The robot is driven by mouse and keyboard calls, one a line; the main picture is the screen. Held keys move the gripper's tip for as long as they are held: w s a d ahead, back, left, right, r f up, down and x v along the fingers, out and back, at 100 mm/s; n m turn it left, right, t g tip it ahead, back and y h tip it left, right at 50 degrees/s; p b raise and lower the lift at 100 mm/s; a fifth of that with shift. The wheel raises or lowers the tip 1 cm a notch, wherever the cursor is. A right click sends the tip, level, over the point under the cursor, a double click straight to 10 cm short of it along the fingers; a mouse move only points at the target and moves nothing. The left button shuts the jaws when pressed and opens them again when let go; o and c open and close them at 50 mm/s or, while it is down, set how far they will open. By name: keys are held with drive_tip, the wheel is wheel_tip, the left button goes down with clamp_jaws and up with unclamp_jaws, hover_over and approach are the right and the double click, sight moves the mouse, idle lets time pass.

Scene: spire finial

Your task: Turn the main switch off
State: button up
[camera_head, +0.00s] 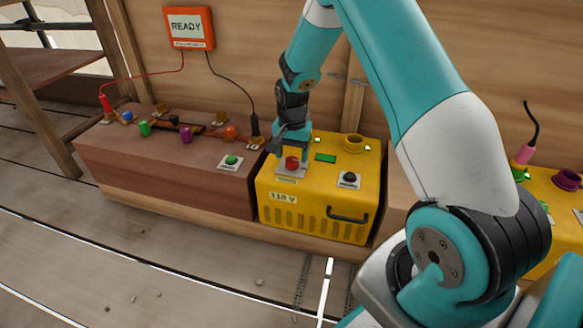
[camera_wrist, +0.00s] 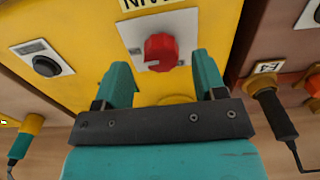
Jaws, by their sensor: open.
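The main switch is a red knob (camera_head: 291,163) on a pale plate on top of the yellow box (camera_head: 330,222). In the wrist view the red knob (camera_wrist: 161,52) shows beside an upside-down label that is partly cut off. My gripper (camera_head: 288,150) points down just above the knob. In the wrist view my gripper (camera_wrist: 162,64) is open, with one teal finger on each side of the knob's near end. I see gaps between the fingers and the knob in that view, and nothing is held. Whether the fingers reach down to the knob's height I cannot tell.
A black button (camera_head: 349,178) and a yellow round socket (camera_head: 353,143) share the box top. A brown box (camera_head: 175,165) with a green button (camera_head: 232,160) and cables stands to the left. A READY screen (camera_head: 188,28) hangs on the wall. Another yellow box is at right.

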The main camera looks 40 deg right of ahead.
drive_tip(key=shift+f+b, duration=0.35)
drive_tip(key=shift+f, duration=0.85)
drive_tip(key=c, duration=0.9)
drive_tip(key=shift+a, duration=0.15)
drive_tip(key=shift+r, duration=0.1)
